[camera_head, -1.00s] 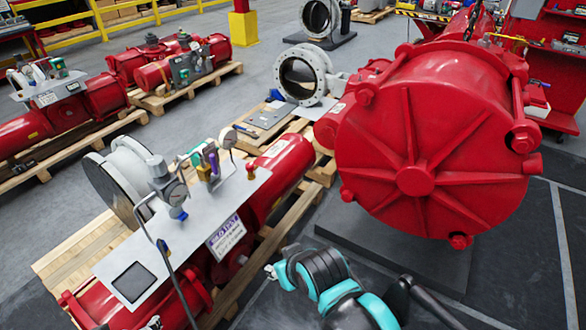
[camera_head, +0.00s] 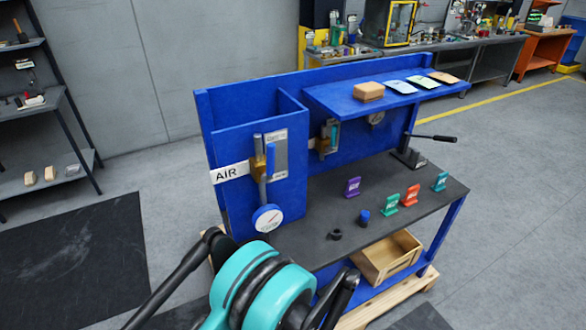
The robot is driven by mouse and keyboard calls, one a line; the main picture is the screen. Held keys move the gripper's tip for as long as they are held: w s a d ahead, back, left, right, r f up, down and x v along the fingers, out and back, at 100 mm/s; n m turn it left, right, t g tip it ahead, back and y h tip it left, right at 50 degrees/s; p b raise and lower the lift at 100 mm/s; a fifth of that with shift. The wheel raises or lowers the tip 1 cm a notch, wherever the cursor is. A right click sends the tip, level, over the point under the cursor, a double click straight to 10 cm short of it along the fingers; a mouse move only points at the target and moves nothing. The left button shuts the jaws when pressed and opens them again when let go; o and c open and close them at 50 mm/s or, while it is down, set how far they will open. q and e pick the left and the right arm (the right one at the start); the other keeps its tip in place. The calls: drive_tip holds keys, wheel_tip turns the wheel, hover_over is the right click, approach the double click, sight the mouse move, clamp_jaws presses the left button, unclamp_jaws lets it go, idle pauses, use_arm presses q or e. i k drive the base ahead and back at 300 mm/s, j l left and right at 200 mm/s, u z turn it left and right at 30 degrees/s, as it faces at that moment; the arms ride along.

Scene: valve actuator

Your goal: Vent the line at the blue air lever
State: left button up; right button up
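The blue air lever (camera_head: 270,160) is a small upright blue handle beside a brass valve body (camera_head: 257,168) on the left panel of a blue workbench. A white label reading AIR (camera_head: 228,174) is to its left. A pipe runs down from the valve to a round white-faced gauge with a blue rim (camera_head: 267,218). Teal and black links of my own arm show at the bottom of the view, in front of the bench and below the gauge. I make out no gripper fingertips; nothing of mine touches the lever.
The dark bench top (camera_head: 310,225) holds several coloured tags, a blue-capped piece (camera_head: 364,217) and a black ring (camera_head: 335,234). A black-handled lever device (camera_head: 410,155) stands at its right. A wooden crate (camera_head: 388,258) sits below. Grey shelves (camera_head: 45,105) stand left, with open floor between.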

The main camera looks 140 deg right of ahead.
sight(266, 177)
drive_tip(key=z, duration=4.6)
